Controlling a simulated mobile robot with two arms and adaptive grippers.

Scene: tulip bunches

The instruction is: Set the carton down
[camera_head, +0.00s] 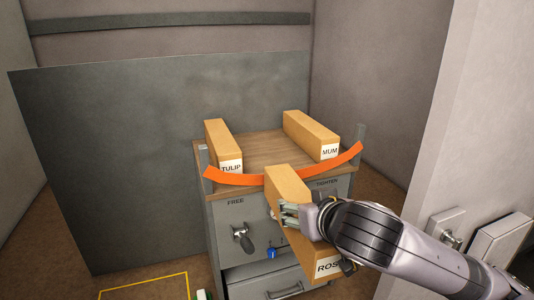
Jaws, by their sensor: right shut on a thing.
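My right gripper (290,214) is shut on a long tan carton (285,182) with a white label that seems to read ROSE (327,267). The carton slants from the front edge of the cabinet top down toward me. My gripper and wrist cover its middle. Its far end shows near the orange strap (232,179); I cannot tell whether they touch. Two similar cartons lie on the wooden cabinet top (262,146): TULIP (218,138) at the left and MUM (306,130) at the right. Bare wood shows between them. My left gripper is out of view.
The strap sags across the cabinet front between two grey posts. Below are the words FREE and TIGHTEN, a dark knob (241,236), a blue piece (271,252) and a drawer (273,286). A grey panel (140,150) stands behind. A yellow outline (150,281) marks the floor.

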